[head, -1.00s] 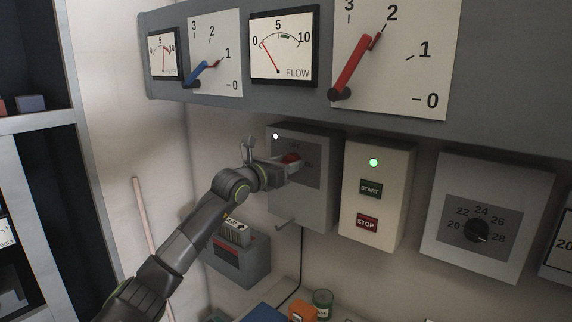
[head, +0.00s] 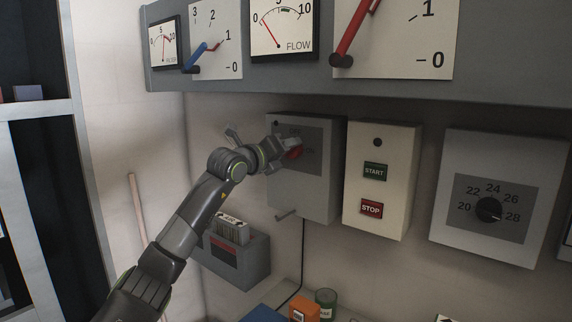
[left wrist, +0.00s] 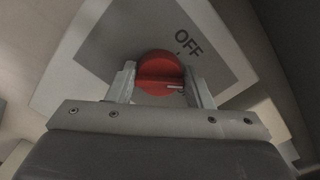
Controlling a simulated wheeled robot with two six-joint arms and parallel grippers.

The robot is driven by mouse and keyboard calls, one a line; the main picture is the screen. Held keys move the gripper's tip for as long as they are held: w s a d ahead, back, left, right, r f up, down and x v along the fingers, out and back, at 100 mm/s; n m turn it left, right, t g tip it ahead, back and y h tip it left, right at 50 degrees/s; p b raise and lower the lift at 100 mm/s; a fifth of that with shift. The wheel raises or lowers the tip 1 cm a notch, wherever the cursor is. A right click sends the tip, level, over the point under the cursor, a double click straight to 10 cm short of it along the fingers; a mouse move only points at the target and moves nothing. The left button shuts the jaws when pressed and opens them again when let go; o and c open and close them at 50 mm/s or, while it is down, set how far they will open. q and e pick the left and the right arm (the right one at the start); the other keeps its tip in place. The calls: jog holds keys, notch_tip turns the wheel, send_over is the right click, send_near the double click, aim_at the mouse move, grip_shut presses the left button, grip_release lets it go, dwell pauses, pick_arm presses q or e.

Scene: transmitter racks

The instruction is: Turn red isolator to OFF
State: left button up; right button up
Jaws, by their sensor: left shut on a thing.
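The red isolator knob (head: 295,153) is on the grey panel of a grey box (head: 317,190) below the gauge shelf. In the left wrist view the red knob (left wrist: 158,70) shows a white mark pointing right, and the word OFF (left wrist: 188,42) stands up and right of it, so the mark does not line up with the word there. My left gripper (head: 287,151) is at the knob, its fingers on either side of it, shut on it. In the head view the gripper partly hides the knob. The box's small lamp (head: 276,123) is dark. My right gripper is not in view.
A START/STOP box (head: 381,222) with a dark lamp is right of the isolator box, and a dial box (head: 488,238) is farther right. The gauge shelf (head: 330,92) overhangs above. A grey card holder (head: 250,262) is below my left arm.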

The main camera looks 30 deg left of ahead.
pick_arm(q)
jog(key=n+b, duration=0.9)
jog(key=n, duration=0.1)
jog(key=shift+a+f+b, duration=0.1)
jog(key=shift+f+b, duration=0.2)
dwell(0.4)
jog(key=o, duration=1)
jog(key=shift+c, duration=0.2)
